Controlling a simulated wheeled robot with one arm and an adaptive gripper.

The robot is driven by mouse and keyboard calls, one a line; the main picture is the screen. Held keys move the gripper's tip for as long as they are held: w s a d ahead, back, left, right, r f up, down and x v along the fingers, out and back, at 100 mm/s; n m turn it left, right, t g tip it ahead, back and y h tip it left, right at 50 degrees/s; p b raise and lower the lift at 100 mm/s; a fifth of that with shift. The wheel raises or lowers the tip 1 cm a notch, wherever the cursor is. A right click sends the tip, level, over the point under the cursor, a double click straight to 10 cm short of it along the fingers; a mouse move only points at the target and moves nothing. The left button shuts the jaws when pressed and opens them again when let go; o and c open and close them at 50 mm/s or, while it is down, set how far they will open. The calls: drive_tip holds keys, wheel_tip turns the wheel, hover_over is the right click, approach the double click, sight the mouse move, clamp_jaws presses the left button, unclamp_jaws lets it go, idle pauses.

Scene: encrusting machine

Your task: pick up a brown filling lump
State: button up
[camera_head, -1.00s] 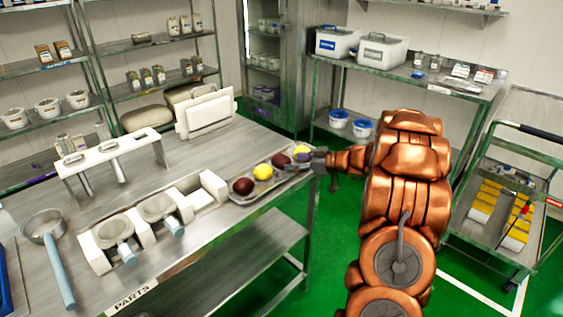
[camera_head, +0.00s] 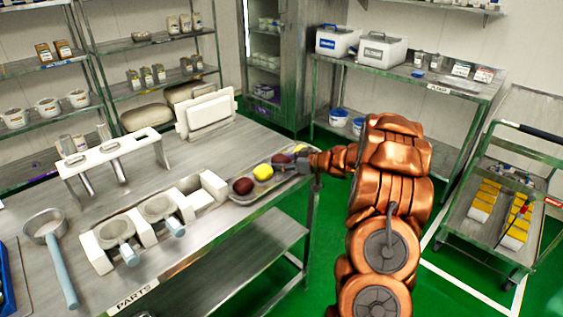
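Two brown filling lumps lie on a metal tray (camera_head: 240,199) at the table's right end. The near brown lump (camera_head: 243,186) is at the tray's left. The far brown lump (camera_head: 281,159) is beside my gripper and partly hidden. A yellow lump (camera_head: 263,172) sits between them, and another yellow lump (camera_head: 300,149) shows a little behind my gripper. My gripper (camera_head: 302,160) is at the tray's right end, close to the far brown lump. Its fingers are small and partly hidden, so I cannot tell if they are open or touching a lump.
A white block holder (camera_head: 208,193) with two blue-handled scoops stands left of the tray. A white stand (camera_head: 110,150) and a pan (camera_head: 45,229) are further left. A cart (camera_head: 463,236) with yellow-topped items stands at the right. Green floor lies between.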

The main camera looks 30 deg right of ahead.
drive_tip(key=c, duration=0.6)
